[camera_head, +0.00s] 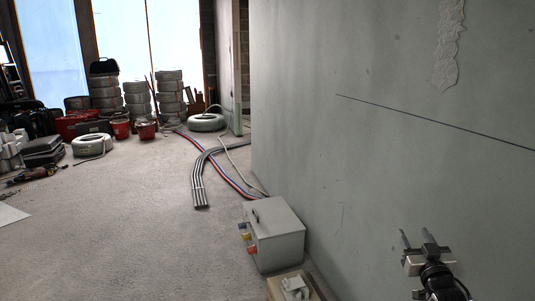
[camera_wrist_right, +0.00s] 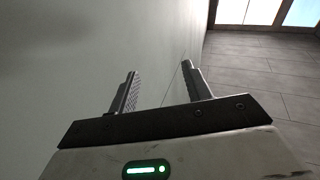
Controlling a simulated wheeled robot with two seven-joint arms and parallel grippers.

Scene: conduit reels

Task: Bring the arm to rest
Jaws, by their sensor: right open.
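My right gripper (camera_head: 416,241) is at the lower right of the head view, in front of the pale wall. In the right wrist view the right gripper (camera_wrist_right: 160,82) shows two fingers apart with nothing between them. The wall is close beside the fingers on the left of that view; I cannot tell that they touch it. My left gripper is not in view.
The plasterboard wall (camera_head: 340,120) fills the right side. A grey box (camera_head: 275,238) with coloured sockets stands on the floor against it. Grey, red and blue conduits (camera_head: 200,180) lie beyond. Stacked reels (camera_head: 170,92) and red buckets (camera_head: 121,129) stand far back. The middle floor is clear.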

